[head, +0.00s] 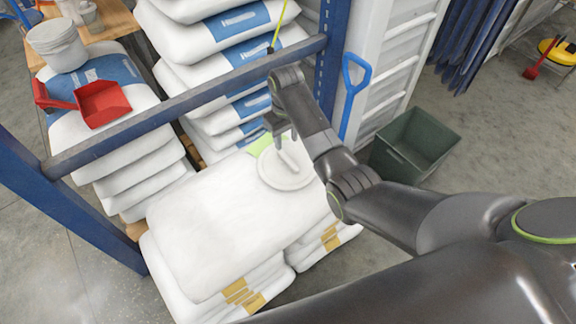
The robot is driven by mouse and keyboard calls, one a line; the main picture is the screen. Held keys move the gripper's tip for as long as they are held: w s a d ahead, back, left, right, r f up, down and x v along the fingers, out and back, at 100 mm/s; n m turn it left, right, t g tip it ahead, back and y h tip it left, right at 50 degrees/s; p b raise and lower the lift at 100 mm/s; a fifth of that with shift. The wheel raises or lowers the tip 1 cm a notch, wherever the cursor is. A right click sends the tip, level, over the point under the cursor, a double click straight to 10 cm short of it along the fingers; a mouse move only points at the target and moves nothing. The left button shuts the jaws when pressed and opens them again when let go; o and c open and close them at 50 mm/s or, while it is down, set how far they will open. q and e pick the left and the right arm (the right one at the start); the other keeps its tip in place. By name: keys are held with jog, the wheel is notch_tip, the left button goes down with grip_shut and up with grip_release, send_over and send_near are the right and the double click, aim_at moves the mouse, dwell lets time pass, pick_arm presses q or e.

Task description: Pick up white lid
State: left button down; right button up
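The white lid (271,176) is a round, flat disc lying on top of a white sack at the pile's right back corner. A short pale raised piece (289,161) shows on it, perhaps its handle. My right gripper (285,138) points down over the lid's back part, close to the raised piece. I cannot tell whether it touches the lid or how far its fingers are apart. My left gripper is not in view.
A blue rack beam (190,101) crosses behind the sack pile (225,225). A red scoop (101,103) and white buckets (58,47) stand left. A green bin (414,144) and blue shovel (352,90) are right. A light green sheet (262,144) lies behind the lid.

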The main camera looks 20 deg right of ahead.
aim_at(288, 158)
notch_tip(288, 158, down, 3)
jog(key=shift+s+d+f+b, duration=0.15)
jog(key=shift+f+b, duration=0.1)
jog(key=shift+f, duration=1.05)
jog(key=shift+s+f+b, duration=0.1)
jog(key=shift+f+b, duration=0.1)
jog(key=shift+f, duration=1.05)
jog(key=shift+f, duration=0.15)
grip_shut()
